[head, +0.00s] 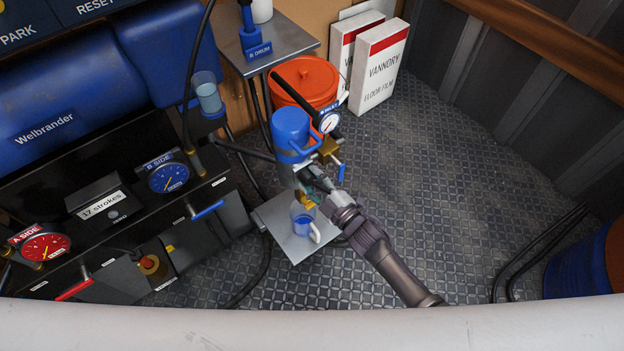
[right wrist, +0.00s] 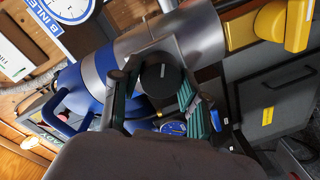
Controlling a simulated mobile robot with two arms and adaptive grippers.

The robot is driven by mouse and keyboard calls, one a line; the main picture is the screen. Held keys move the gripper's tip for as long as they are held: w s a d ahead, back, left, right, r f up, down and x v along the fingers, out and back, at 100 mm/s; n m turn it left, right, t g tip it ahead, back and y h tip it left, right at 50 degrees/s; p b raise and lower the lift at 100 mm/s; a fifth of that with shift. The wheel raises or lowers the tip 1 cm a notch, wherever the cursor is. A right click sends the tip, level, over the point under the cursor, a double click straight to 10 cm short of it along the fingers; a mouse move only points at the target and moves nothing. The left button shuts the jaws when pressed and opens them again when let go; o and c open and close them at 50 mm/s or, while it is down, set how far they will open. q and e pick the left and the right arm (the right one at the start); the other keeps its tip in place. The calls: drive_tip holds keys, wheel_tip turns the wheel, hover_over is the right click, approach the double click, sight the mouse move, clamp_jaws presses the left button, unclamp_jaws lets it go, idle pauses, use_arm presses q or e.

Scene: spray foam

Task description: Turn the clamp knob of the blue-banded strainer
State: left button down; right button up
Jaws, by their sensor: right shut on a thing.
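The blue-banded strainer (head: 291,132) stands upright in the middle of the head view, with a blue top and a grey metal lower body. In the right wrist view its silver body (right wrist: 190,38) and blue part (right wrist: 78,88) lie across the picture. My right gripper (head: 316,180) reaches it from the lower right, at the grey body. In the right wrist view the gripper's fingers (right wrist: 160,85) are closed around the round black clamp knob (right wrist: 162,77), whose face shows between them. The knob is hidden by the gripper in the head view. My left gripper is not in view.
A gauge (head: 329,122) and a brass valve with blue handle sit right of the strainer. An orange bucket (head: 312,78) and white boxes (head: 380,72) stand behind.

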drive_tip(key=o, duration=1.1)
drive_tip(key=shift+o, duration=0.2)
drive_tip(key=v, duration=1.2)
